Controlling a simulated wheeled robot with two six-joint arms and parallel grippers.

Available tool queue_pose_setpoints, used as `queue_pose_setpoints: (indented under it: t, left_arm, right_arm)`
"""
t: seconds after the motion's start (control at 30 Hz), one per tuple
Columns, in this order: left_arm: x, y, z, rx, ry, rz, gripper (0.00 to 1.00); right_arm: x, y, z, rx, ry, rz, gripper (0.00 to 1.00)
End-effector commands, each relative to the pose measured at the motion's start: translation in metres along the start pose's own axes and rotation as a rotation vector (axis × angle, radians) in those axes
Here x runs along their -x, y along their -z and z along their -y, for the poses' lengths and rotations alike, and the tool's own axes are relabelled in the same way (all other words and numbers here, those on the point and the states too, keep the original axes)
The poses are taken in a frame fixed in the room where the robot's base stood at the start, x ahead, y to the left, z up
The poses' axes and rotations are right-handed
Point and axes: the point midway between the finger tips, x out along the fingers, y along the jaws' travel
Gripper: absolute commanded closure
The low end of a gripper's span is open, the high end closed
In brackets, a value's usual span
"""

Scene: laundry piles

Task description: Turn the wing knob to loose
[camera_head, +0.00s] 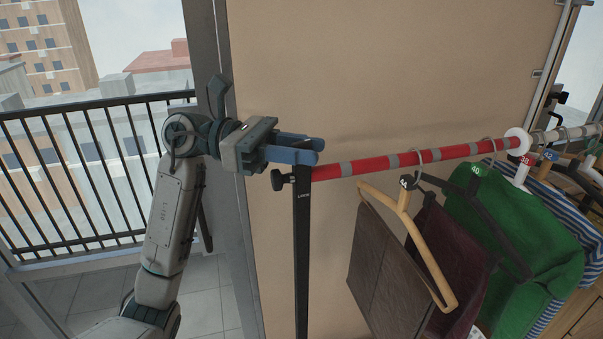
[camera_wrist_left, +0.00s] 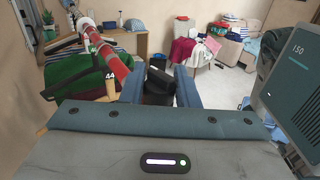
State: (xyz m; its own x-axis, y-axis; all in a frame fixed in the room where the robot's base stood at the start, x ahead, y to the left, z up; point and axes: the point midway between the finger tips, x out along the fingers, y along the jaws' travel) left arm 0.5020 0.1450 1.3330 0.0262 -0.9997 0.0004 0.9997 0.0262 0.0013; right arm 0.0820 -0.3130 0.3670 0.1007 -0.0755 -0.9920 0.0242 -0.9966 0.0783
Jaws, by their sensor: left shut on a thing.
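A black post (camera_head: 302,260) stands upright, with small white lettering near its top that is too small to read for sure. A black knob (camera_head: 281,180) sticks out from its left side, just below my left gripper. My left gripper (camera_head: 312,150) reaches in from the left, its blue fingers level at the post's top. In the left wrist view, the fingers (camera_wrist_left: 160,88) are shut on a black piece (camera_wrist_left: 158,85). I cannot tell whether it is the post's head or part of a knob. My right gripper is not in view.
A red and grey striped rail (camera_head: 370,165) runs right from the post, with hanging clothes (camera_head: 405,260) on it. A black railing (camera_head: 75,170) and beige wall (camera_head: 390,75) lie behind.

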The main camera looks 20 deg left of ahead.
Motion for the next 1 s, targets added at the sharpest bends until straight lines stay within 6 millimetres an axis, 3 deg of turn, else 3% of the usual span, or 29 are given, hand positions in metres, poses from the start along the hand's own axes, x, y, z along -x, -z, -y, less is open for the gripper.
queue_pose_setpoints:
  t: [0.03,0.4,1.0]
  left_arm:
    - [0.0,0.005,-0.001,-0.002,0.047,0.005,0.95]
    - [-0.001,0.004,-0.001,-0.001,0.394,0.004,0.95]
    - [-0.001,0.001,-0.001,0.002,0.73,0.001,0.95]
  right_arm:
    - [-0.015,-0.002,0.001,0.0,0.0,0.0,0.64]
    - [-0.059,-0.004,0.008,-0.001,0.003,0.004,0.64]
    - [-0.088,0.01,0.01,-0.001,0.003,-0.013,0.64]
